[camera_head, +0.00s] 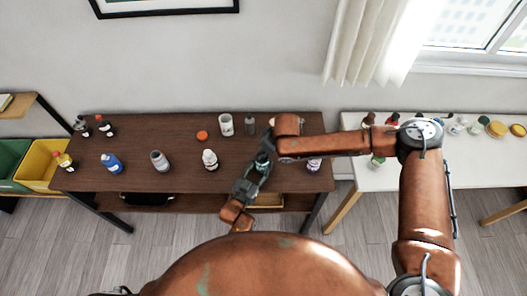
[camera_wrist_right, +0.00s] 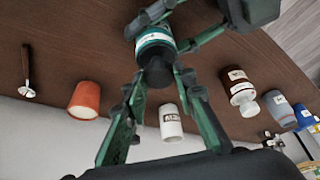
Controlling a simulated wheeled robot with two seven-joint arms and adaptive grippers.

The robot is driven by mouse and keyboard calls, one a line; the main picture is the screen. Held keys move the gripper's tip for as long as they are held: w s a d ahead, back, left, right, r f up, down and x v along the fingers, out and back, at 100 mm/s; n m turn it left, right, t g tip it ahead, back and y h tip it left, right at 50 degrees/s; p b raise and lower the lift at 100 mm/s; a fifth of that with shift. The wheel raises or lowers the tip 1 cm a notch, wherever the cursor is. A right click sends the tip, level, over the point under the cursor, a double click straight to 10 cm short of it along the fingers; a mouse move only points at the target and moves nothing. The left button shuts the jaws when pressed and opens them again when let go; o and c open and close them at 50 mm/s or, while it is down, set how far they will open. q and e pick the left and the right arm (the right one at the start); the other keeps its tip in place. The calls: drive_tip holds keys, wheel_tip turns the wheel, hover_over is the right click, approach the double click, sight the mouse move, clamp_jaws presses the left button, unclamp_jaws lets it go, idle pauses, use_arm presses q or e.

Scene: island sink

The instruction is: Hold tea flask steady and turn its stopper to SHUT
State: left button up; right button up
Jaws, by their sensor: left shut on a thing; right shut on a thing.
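The tea flask (camera_wrist_right: 155,42) has a teal and white label and a dark stopper (camera_wrist_right: 157,72); in the head view it (camera_head: 262,161) is small and partly covered by my grippers. It stands near the right part of the dark table. My left gripper (camera_head: 258,172) reaches in from the front and is shut on the flask body; its fingers show on both sides of the label in the right wrist view. My right gripper (camera_wrist_right: 159,80) is shut on the stopper, one finger on each side. Any marking on the stopper cannot be read.
The dark table (camera_head: 130,140) also holds an orange cup (camera_wrist_right: 85,100), a white mug (camera_head: 225,125), a white bottle (camera_head: 210,160), a grey bottle (camera_head: 160,161) and a blue bottle (camera_head: 111,163). A white table (camera_head: 350,165) stands to the right. Yellow and green bins are at left.

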drive_tip(key=n, duration=0.2)
drive_tip(key=n+g, duration=0.1)
drive_tip(key=n, duration=0.1)
drive_tip(key=shift+w+d+y, duration=0.15)
drive_tip(key=shift+y, duration=0.25)
drive_tip(key=n+g, duration=0.1)
drive_tip(key=n, duration=0.1)
drive_tip(key=n+g, duration=0.1)
drive_tip(key=n, duration=0.1)
drive_tip(key=shift+w+n+y, duration=0.15)
drive_tip(key=shift+n+y, duration=0.15)
drive_tip(key=n+g, duration=0.1)
drive_tip(key=n, duration=0.3)
drive_tip(key=shift+w+g, duration=0.1)
drive_tip(key=shift+g, duration=0.3)
drive_tip(key=shift+w+n+g+h, duration=0.1)
drive_tip(key=shift+n+g+h, duration=0.25)
drive_tip(key=shift+n, duration=0.9)
drive_tip(key=shift+n+g+h, duration=0.25)
drive_tip(key=shift+n+h, duration=0.1)
drive_tip(key=shift+n, duration=0.9)
drive_tip(key=o, duration=1.2)
drive_tip(key=shift+c, duration=0.2)
